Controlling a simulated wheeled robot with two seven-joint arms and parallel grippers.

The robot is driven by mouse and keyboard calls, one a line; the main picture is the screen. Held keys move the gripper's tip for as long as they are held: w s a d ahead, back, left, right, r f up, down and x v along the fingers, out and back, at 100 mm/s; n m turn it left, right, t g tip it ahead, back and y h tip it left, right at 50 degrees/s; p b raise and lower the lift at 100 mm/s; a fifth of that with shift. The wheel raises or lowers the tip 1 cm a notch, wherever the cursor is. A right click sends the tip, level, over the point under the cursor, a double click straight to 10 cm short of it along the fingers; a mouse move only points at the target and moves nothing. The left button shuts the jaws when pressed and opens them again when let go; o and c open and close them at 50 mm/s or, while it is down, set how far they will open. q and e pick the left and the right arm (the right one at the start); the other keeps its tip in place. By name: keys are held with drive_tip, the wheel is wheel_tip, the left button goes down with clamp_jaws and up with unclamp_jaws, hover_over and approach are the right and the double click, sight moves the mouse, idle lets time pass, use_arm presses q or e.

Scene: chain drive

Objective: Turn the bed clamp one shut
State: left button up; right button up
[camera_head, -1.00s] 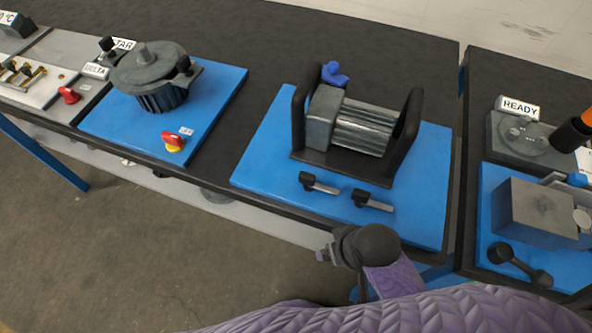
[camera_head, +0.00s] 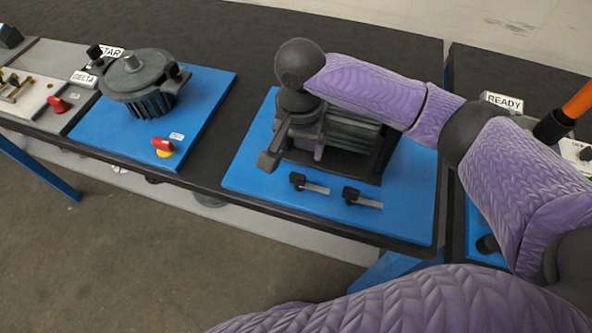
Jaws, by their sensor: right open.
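Two small clamps with black knobs and grey bars lie at the front of the blue bed plate (camera_head: 240,180). One is the left clamp (camera_head: 312,187) and the other is the right clamp (camera_head: 362,198). I cannot tell which is bed clamp one. My right gripper (camera_head: 293,160) is open and points down over the left part of the machine (camera_head: 350,135), above and behind the left clamp and apart from it. My right wrist and forearm hide the machine's top and back. My left gripper is not in view.
A round motor (camera_head: 148,85) stands on another blue plate (camera_head: 205,100) at the left, with a red and yellow knob (camera_head: 163,147). A READY sign (camera_head: 503,101) shows at the right, partly behind my arm. Dark table top lies between the plates.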

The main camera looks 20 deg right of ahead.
sight(299, 174)
wheel_tip(299, 174, down, 10)
drive_tip(key=b, duration=0.3)
drive_tip(key=shift+r, duration=0.15)
drive_tip(key=c, duration=1.1)
drive_tip(key=shift+r, duration=0.1)
clamp_jaws()
